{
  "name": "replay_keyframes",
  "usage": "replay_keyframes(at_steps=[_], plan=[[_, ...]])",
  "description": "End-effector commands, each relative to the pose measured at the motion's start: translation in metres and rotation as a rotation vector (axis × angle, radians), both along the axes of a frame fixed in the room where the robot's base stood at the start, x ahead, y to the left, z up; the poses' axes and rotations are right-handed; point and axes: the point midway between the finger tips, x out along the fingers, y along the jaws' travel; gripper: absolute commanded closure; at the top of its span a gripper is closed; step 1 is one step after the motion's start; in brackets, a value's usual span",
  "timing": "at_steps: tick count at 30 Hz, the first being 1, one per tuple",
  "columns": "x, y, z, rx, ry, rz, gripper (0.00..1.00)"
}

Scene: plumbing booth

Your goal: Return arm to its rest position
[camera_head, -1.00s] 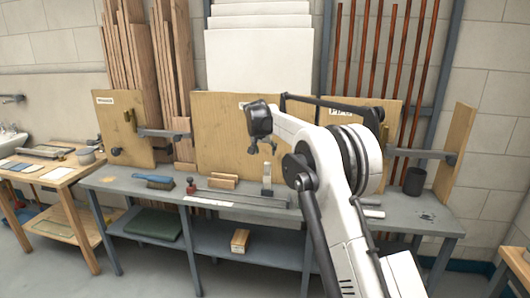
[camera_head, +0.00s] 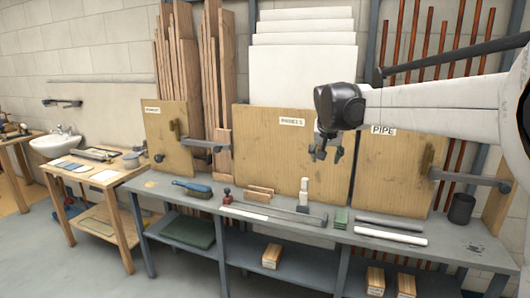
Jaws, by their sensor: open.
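My arm reaches in from the right edge, with its white link (camera_head: 440,108) roughly level above the bench. My gripper (camera_head: 326,157) hangs from the black wrist, fingers pointing down and spread apart. Nothing touches the fingers.
The grey workbench (camera_head: 455,240) holds a blue brush (camera_head: 191,188), wood blocks (camera_head: 259,193), a white bottle-like item (camera_head: 304,194), pipes (camera_head: 390,234) and a dark cup (camera_head: 461,208). A wooden table (camera_head: 66,190) and sink (camera_head: 57,145) stand left. Air above the bench's left is clear.

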Motion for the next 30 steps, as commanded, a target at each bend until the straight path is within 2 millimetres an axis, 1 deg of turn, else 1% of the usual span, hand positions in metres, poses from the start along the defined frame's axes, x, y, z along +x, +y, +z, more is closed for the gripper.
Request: replay_keyframes(at_steps=[1,5,6,10,14,18,23,24,26,30], plan=[[-0.019,-0.002,0.004,0.0,0.0,0.007,0.55],[-0.064,-0.006,0.009,0.001,0.0,0.031,0.55],[-0.078,-0.007,0.01,0.001,0.0,0.037,0.55],[-0.123,-0.009,0.009,0.001,-0.001,0.06,0.55],[-0.169,-0.012,0.005,0.001,-0.003,0.083,0.55],[-0.217,-0.014,-0.006,0.0,-0.005,0.107,0.55],[-0.272,-0.015,-0.024,0.001,-0.011,0.135,0.55],[-0.285,-0.015,-0.03,0.0,-0.011,0.141,0.55],[-0.304,-0.015,-0.039,-0.001,-0.012,0.152,0.55],[-0.349,-0.015,-0.064,0.0,-0.016,0.176,0.55]])
